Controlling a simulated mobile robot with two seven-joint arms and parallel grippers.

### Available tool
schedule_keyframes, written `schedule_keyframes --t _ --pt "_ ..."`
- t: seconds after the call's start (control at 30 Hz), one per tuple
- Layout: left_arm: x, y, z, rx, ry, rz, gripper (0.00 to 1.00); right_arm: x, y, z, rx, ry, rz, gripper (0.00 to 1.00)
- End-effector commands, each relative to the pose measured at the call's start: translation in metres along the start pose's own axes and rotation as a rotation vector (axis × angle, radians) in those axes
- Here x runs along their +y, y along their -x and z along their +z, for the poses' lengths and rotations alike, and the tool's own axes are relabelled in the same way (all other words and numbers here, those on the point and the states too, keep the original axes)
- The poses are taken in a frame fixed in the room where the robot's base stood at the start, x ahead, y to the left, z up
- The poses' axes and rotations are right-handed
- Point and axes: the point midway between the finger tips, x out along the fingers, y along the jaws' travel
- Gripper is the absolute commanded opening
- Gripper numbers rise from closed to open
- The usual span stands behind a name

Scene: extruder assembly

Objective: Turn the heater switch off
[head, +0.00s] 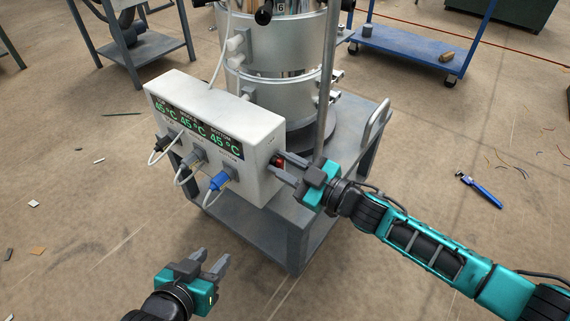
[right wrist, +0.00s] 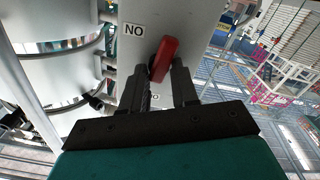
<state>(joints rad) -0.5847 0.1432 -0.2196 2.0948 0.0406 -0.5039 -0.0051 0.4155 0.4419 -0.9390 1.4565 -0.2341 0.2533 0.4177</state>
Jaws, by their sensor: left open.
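The red heater switch (head: 278,161) is on the right end face of the white control box (head: 225,108). In the right wrist view the switch (right wrist: 163,58) is a red lever, tilted, its upper end near a label that reads "NO" in this view. A second label below it is partly hidden by the fingers. My right gripper (head: 278,167) is at the switch. Its two fingers (right wrist: 159,78) are apart, with the lever's lower end between their tips; contact cannot be made out. My left gripper (head: 212,259) is open and empty, in front of the box and below it.
The box display shows several 45 °C readings, and cables plug in below it. A metal barrel (head: 275,70) stands behind the box on a grey cart (head: 270,228) with a handle. A blue cart (head: 405,45) stands behind. A blue tool (head: 482,190) lies on the floor at right.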

Motion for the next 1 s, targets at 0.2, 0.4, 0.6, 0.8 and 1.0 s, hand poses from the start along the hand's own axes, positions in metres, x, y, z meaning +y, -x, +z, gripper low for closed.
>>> schedule_keyframes --t 0.2,0.4,0.6,0.8,1.0 --pt "0.0002 -0.0005 0.0019 -0.003 0.000 0.000 0.43 0.0001 0.0003 0.0004 -0.001 0.001 0.000 0.06" --pt "0.0000 -0.0008 0.0042 -0.009 0.000 0.000 0.43 -0.0002 0.0005 0.0007 -0.002 0.018 0.000 0.00" --pt "-0.0007 0.0008 0.0034 -0.008 -0.004 -0.001 0.43 -0.0011 0.0007 0.0016 -0.004 0.134 0.000 0.00" --pt "-0.0013 0.0010 0.0044 -0.008 -0.006 -0.001 0.43 -0.0013 0.0010 0.0031 -0.007 0.143 0.000 0.00" --pt "-0.0016 0.0010 0.0049 -0.010 -0.006 -0.002 0.43 -0.0013 0.0011 0.0030 -0.007 0.141 -0.001 0.40"
